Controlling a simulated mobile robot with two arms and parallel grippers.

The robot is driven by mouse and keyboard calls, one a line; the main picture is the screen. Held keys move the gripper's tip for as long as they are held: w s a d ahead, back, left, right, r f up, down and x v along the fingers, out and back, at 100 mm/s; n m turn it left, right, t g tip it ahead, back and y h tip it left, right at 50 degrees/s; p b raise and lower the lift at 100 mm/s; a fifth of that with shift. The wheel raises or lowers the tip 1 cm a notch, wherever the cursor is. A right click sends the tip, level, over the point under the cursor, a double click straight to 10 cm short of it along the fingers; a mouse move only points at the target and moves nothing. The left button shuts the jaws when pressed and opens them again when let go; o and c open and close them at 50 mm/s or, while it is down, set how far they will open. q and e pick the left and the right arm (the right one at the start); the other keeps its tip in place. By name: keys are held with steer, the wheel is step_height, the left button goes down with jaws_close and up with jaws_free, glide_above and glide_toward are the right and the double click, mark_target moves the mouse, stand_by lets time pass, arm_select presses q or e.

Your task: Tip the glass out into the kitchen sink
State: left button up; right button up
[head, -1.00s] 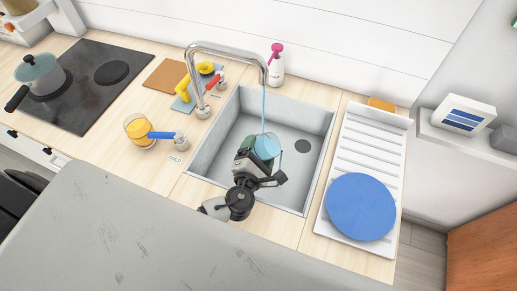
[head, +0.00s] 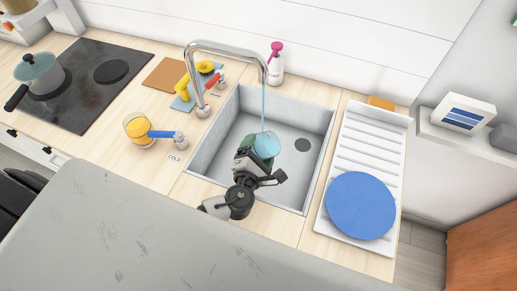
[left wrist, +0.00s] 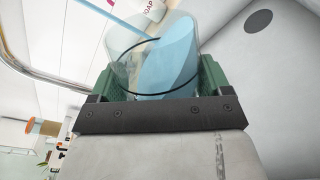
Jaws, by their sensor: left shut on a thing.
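The clear glass (head: 266,145) is in my left gripper (head: 258,151), inside the kitchen sink (head: 228,144). The left wrist view shows the glass (left wrist: 126,48) between the green fingers (left wrist: 152,82), with pale blue water in it lying aslant to its walls. A thin blue water stream (head: 263,103) falls from the tap spout (head: 232,47) to the glass. The stream also shows in the left wrist view (left wrist: 113,18). The drain (head: 302,145) is to the right of the glass. The right gripper is out of view.
A blue tap lever (head: 161,134) and a red one (head: 214,81) flank the tap. A tumbler of orange drink (head: 138,130) stands left of the sink. A drying rack (head: 372,136) with a blue plate (head: 361,206) is at the right. A soap bottle (head: 276,65) stands behind.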

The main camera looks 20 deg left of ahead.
arm_select(q)
steer(key=shift+m+p, duration=0.5)
steer(key=shift+p, duration=0.3)
steer(key=shift+f+m, duration=0.2)
steer(key=shift+m, duration=0.1)
stand_by(0.6)
steer(key=shift+p, duration=0.35)
steer(key=shift+f+m+y+p, duration=0.2)
steer(key=shift+m+y+p, duration=0.1)
steer(key=shift+m+p, duration=0.25)
steer(key=shift+f, duration=0.1)
steer(key=shift+m+p, duration=0.25)
steer(key=shift+p, duration=0.1)
stand_by(1.2)
